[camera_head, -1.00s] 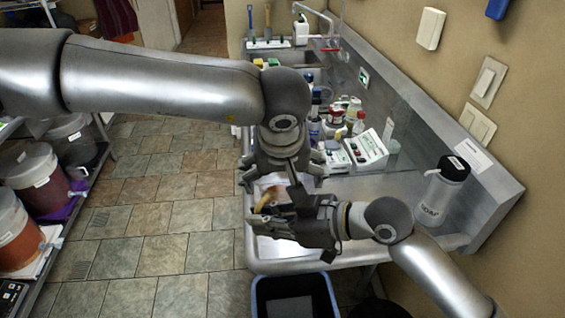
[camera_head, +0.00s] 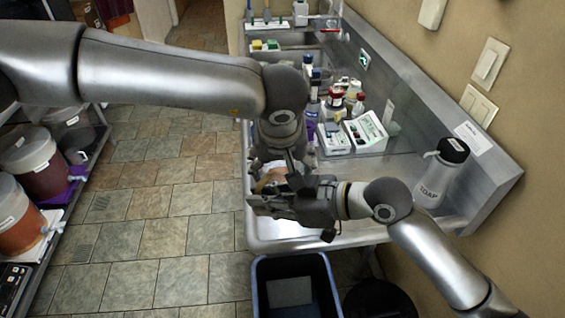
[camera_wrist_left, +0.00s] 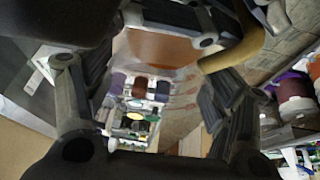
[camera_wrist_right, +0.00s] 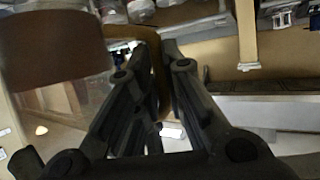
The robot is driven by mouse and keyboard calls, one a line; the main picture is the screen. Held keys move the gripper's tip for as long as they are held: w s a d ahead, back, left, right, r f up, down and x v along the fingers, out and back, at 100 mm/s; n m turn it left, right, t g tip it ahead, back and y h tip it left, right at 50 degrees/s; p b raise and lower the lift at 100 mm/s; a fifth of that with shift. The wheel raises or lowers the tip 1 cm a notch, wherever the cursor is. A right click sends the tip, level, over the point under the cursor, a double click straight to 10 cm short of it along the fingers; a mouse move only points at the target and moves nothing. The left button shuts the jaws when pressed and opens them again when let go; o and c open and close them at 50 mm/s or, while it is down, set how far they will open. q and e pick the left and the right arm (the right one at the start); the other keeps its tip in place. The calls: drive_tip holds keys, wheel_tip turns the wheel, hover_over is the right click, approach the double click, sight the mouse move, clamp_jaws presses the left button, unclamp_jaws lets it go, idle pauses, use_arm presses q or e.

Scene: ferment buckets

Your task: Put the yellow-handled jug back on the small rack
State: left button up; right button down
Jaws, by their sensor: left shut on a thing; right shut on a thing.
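The yellow-handled jug is clear and holds brown-orange liquid. In the head view it is mostly hidden behind my grippers, with only a pale and orange bit (camera_head: 272,177) showing. My left gripper (camera_head: 275,165) is shut on the jug from above; the left wrist view shows the jug's body (camera_wrist_left: 160,50) between the finger links and its yellow handle (camera_wrist_left: 235,50) at upper right. My right gripper (camera_head: 262,203) is shut on the handle, which shows between its fingers in the right wrist view (camera_wrist_right: 155,65), with the jug's body (camera_wrist_right: 55,45) to the left. I cannot make out the small rack.
The steel sink counter (camera_head: 420,225) carries bottles (camera_head: 312,105), white instruments (camera_head: 366,130) and a soap dispenser (camera_head: 443,172). A dark blue bin (camera_head: 295,285) stands below its front edge. A shelf with red buckets (camera_head: 38,165) is at left. The tiled floor (camera_head: 165,215) between is clear.

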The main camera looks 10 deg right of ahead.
drive_tip(key=c, duration=1.4)
unclamp_jaws()
drive_tip(key=shift+s+a+r, duration=0.1)
drive_tip(key=shift+a+r, duration=0.05)
drive_tip(key=shift+r, duration=0.05)
drive_tip(key=shift+c, duration=0.2)
